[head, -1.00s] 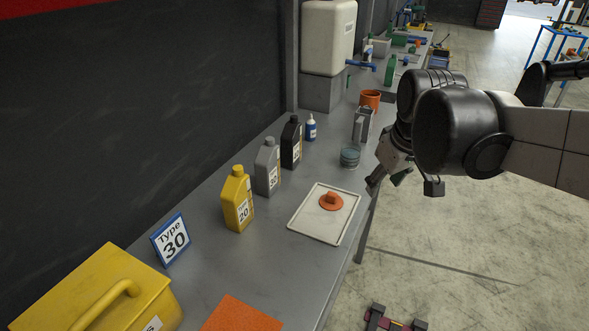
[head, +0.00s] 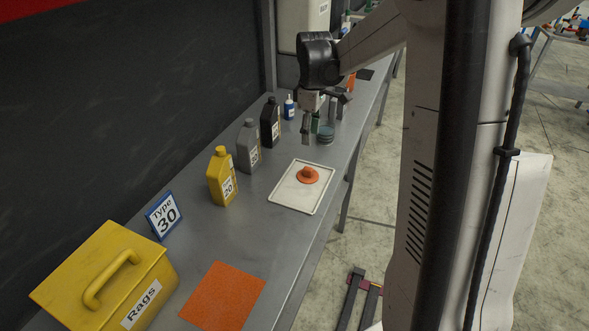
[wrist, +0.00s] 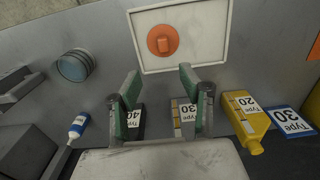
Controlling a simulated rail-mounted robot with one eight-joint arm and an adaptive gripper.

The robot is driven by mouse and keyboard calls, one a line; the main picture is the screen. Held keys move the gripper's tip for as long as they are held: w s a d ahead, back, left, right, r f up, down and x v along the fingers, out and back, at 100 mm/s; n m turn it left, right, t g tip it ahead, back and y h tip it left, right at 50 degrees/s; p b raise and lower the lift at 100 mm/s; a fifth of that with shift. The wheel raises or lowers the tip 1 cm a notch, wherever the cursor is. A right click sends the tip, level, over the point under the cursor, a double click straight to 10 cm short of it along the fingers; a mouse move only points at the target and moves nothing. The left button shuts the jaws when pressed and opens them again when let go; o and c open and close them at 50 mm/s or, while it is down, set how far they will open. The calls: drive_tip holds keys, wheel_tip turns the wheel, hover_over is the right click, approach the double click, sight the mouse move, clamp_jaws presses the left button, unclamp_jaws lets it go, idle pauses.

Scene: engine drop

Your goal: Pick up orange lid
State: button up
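The orange lid (head: 308,175) lies on a white tray (head: 285,199) on the grey bench, with its raised grip facing up. In the wrist view the orange lid (wrist: 163,40) sits beyond my fingertips, towards the top of the picture, on the tray (wrist: 215,60). My gripper (head: 324,132) hangs above the bench behind the lid, near the black bottle and the round teal-grey container. In the wrist view my gripper (wrist: 160,78) has its two fingers spread wide with nothing between them. It does not touch the lid.
Yellow (head: 221,178), grey (head: 248,148) and black (head: 270,124) bottles line the wall side. A round container (head: 326,135) stands near the gripper. A Type 30 sign (head: 164,215), yellow Rags box (head: 110,275) and orange cloth (head: 222,296) lie nearer.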

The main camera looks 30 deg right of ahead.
sight(308, 168)
wheel_tip(308, 168, down, 8)
drive_tip(key=shift+f, duration=0.15)
drive_tip(key=shift+s+a+f+p, duration=0.1)
drive_tip(key=shift+a+f+p, duration=0.1)
drive_tip(key=shift+f, duration=1.15)
drive_tip(key=shift+s+a+f+p, duration=0.1)
drive_tip(key=shift+f+p, duration=0.1)
drive_tip(key=shift+f, duration=1.15)
drive_tip(key=shift+c, duration=0.3)
clamp_jaws()
drive_tip(key=shift+r, duration=0.1)
